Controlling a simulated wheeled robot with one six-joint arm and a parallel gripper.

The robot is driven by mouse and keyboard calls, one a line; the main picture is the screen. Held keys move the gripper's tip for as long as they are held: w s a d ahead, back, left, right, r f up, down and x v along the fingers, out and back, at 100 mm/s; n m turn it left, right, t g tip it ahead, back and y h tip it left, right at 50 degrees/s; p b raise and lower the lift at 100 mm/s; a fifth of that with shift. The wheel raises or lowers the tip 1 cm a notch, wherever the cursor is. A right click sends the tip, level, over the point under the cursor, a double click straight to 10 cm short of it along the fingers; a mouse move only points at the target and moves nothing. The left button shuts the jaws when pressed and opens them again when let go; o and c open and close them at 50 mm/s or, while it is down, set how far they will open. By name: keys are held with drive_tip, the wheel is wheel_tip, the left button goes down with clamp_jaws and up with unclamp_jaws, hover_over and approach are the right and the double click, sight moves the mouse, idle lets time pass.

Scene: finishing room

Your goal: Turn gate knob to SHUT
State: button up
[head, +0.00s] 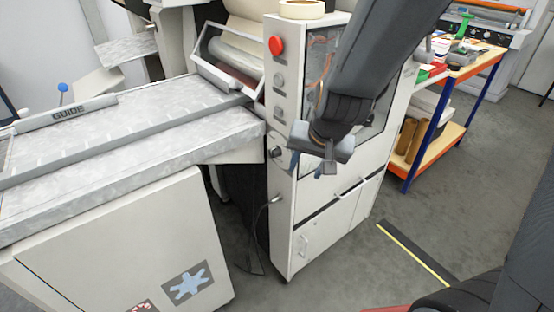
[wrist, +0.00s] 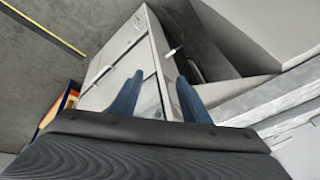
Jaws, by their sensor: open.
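My gripper (head: 307,168) hangs in front of the cream machine cabinet (head: 305,218), pointing down. Its two blue fingers stand apart with nothing between them, also in the wrist view (wrist: 158,82). On the cabinet's narrow front face, a column holds a red button (head: 276,45), grey round controls (head: 279,80) and a small dark knob (head: 275,152). The dark knob is just left of my gripper in the head view. I cannot read any SHUT label or tell which control is the gate knob. No knob shows clearly in the wrist view.
A feed table with a GUIDE bar (head: 68,112) stands left of the cabinet. An orange and blue workbench (head: 465,68) is at the right. Grey floor (head: 345,265) is open in front, with a black-and-yellow strip (head: 415,252).

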drive_tip(key=w+a+f+m+t+b, duration=0.3)
drive_tip(key=w+a+f+m, duration=0.1)
drive_tip(key=w+a, duration=0.45)
drive_tip(key=m+t+h+b, duration=0.4)
drive_tip(key=m+t+h, duration=0.1)
drive_tip(key=m+h, duration=0.55)
approach(272, 154)
drive_tip(key=shift+m+y, duration=0.35)
drive_tip(key=shift+p+x, duration=0.6)
drive_tip(key=shift+x, duration=3.5)
drive_tip(key=shift+r, duration=0.1)
drive_tip(key=c, duration=1.1)
drive_tip(key=shift+o, duration=0.2)
